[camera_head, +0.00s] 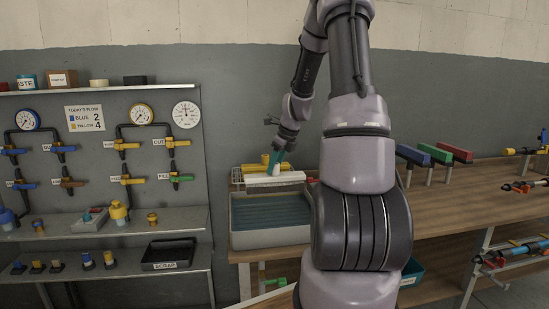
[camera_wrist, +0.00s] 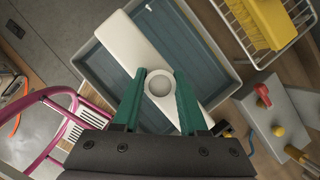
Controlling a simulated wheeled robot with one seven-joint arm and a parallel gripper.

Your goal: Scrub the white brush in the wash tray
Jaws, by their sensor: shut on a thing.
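The white brush is a long white block (camera_head: 275,179) with a round knob on top. My gripper (camera_head: 277,166) has teal fingers, which are shut on that knob. In the wrist view the fingertips (camera_wrist: 160,76) stand on both sides of the knob, and the white block (camera_wrist: 133,40) slants across the tray. The wash tray (camera_head: 270,239) is a grey box with a blue-teal inside, on the wooden bench; it also shows in the wrist view (camera_wrist: 222,72). The brush is over the tray toward its back in the head view. Its underside is hidden, so I cannot tell whether it touches anything.
A yellow brush (camera_wrist: 262,22) sits in a wire rack (camera_wrist: 301,17) beside the tray. A grey plate with red and yellow knobs (camera_wrist: 283,118) and a pink tubular frame (camera_wrist: 52,108) are nearby. A gauge panel (camera_head: 105,145) stands left. My arm hides part of the bench.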

